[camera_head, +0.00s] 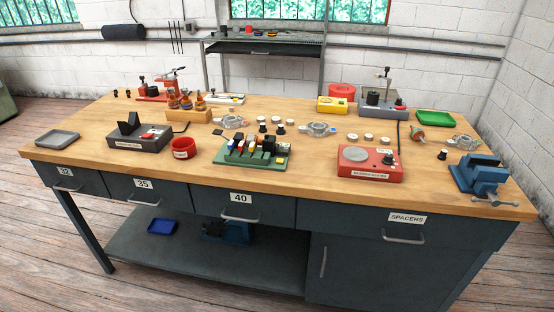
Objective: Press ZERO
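No button marked ZERO can be read at this size. A dark grey instrument (152,143) with an upright black block, a small red spot on top and a white front label stands at the left of the workbench. A red instrument (385,174) with a round grey plate, a black knob and a white front label stands near the front edge, right of centre. A yellow box (326,107) sits at the back right. Lettering on all of these is too small to read surely. Neither of my grippers is in view.
The wooden workbench (90,137) holds a green rack of tools (240,158), a red cup (184,148), a grey tray (57,138), a blue vise (481,176) and a green tray (435,118). Metal housings and small round parts lie mid-bench. Labelled drawers line the front.

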